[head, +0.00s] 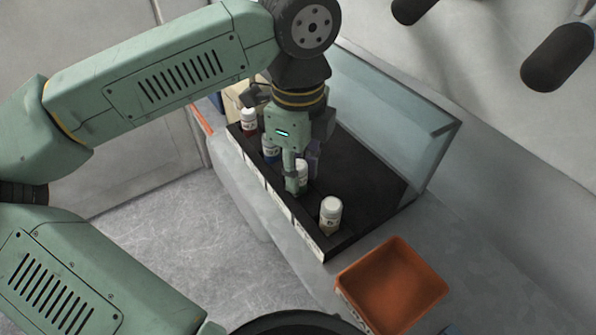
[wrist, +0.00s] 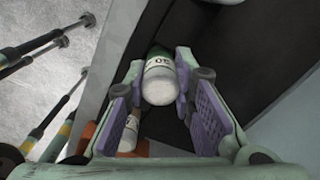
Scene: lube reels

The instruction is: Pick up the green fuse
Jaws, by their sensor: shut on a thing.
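The green fuse (wrist: 160,80) is a white-topped cylinder with a dark green band at its far end in the wrist view. It stands between the purple pads of my gripper (wrist: 160,92), which is shut on it. In the head view my gripper (head: 302,180) reaches down into the black tray (head: 368,182), and the white top of the fuse (head: 301,168) shows between the fingers. The fuse's lower part is hidden, so I cannot tell whether it still touches the tray.
A red fuse (head: 249,124) and a blue fuse (head: 270,151) stand in the tray behind my gripper. A fuse with a brownish body (head: 330,216) stands in front. A clear panel (head: 395,110) rises along the tray's right side. An orange bin (head: 392,285) sits at the front right.

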